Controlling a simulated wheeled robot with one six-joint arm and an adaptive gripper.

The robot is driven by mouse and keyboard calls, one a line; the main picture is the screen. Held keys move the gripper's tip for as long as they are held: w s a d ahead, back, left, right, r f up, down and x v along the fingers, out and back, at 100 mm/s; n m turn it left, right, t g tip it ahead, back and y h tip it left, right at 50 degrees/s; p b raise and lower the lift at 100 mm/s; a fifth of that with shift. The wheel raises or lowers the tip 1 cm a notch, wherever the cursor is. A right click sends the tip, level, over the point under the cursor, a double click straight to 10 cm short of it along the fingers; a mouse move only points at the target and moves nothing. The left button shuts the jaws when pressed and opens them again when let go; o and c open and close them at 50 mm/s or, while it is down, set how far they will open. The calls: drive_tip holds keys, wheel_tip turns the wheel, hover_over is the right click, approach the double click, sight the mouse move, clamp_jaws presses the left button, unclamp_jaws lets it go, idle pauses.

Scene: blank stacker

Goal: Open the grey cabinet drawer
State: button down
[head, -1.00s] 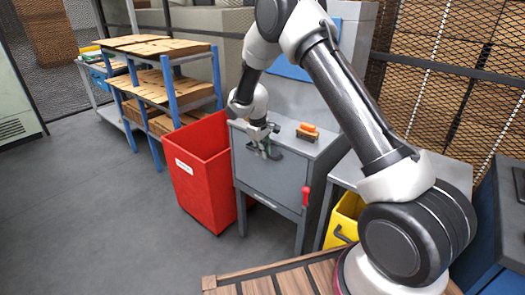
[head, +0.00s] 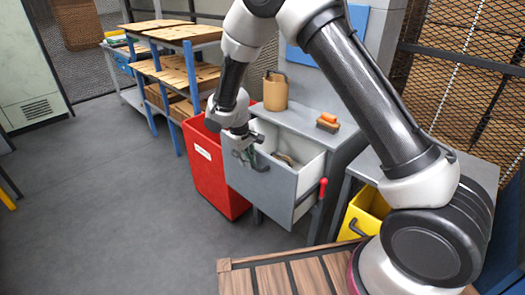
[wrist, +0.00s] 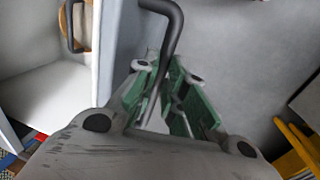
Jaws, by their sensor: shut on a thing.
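The grey cabinet (head: 318,128) stands in the middle of the head view with its drawer (head: 268,192) pulled well out toward me. The drawer's pale inside shows, with a tan item (head: 287,160) lying in it that I cannot identify. The dark bar handle (head: 263,166) is on the drawer front; it also shows in the wrist view (wrist: 174,25). My gripper (head: 246,157) is at the drawer front, shut on the handle. In the wrist view, its green-padded fingers (wrist: 168,98) close around the lower part of the handle.
A red bin (head: 205,170) stands left of the drawer, very close to it. A tan container (head: 275,92) and an orange-handled brush (head: 328,121) stand on the cabinet. A yellow bin (head: 365,213) is at right, a slatted wooden top (head: 300,275) in front.

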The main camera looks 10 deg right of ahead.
drive_tip(key=s+a, duration=0.6)
drive_tip(key=a, duration=0.2)
drive_tip(key=shift+a, duration=0.25)
drive_tip(key=c, duration=1.5)
unclamp_jaws()
drive_tip(key=r, duration=0.4)
drive_tip(key=s+a+r, duration=0.1)
drive_tip(key=r, duration=0.3)
drive_tip(key=a+r, duration=0.1)
drive_tip(key=r, duration=0.2)
drive_tip(key=shift+s+r, duration=0.25)
drive_tip(key=shift+r, duration=0.15)
drive_tip(key=shift+d, duration=0.1)
